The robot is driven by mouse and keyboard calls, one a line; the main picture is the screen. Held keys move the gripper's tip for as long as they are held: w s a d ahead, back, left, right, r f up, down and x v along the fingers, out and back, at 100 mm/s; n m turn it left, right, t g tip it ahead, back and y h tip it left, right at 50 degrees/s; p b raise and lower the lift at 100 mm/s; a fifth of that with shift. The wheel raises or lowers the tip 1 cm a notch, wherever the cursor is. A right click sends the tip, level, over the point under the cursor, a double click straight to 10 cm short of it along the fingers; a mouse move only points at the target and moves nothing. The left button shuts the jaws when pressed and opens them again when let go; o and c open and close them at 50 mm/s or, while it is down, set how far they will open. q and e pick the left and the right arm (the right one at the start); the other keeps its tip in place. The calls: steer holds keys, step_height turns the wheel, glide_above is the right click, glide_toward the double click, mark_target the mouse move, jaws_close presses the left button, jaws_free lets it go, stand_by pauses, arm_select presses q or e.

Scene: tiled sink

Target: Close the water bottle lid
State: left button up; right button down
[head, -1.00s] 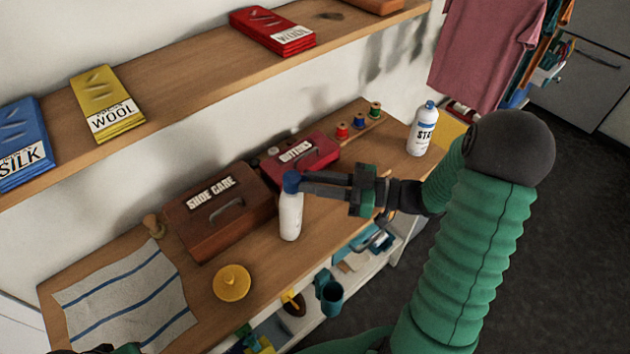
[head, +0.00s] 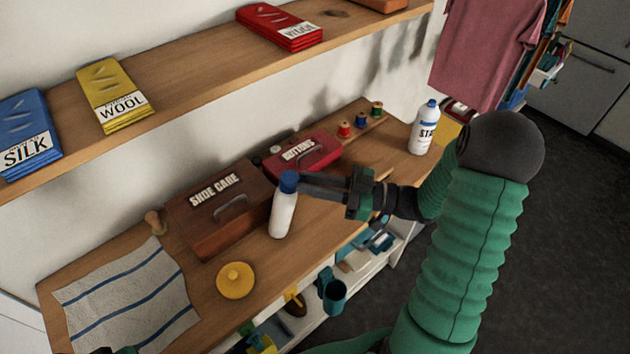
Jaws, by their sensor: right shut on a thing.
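A white bottle (head: 282,217) with a blue lid (head: 289,181) is at the front middle of the wooden counter, tilted with its top to the right. The lid sits on the bottle's top; whether it is fully closed I cannot tell. My right gripper (head: 298,184) reaches in from the right and is shut on the blue lid. Its fingers partly hide the lid's right side.
A brown shoe care box (head: 222,205) and a red buttons box (head: 304,152) stand behind the bottle. A yellow round lid-like thing (head: 236,280) and a striped cloth (head: 128,300) lie to the left. A white and blue starch-like bottle (head: 424,128) stands at the right back.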

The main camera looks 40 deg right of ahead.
steer(key=shift+d, duration=0.25)
steer(key=c, duration=1.6)
jaws_free()
steer(key=o, duration=0.3)
steer(key=shift+a, duration=0.25)
steer(key=v, duration=1.6)
steer(key=shift+s+d+f, duration=0.2)
steer(key=shift+s+d, duration=0.05)
steer(key=shift+d, duration=0.1)
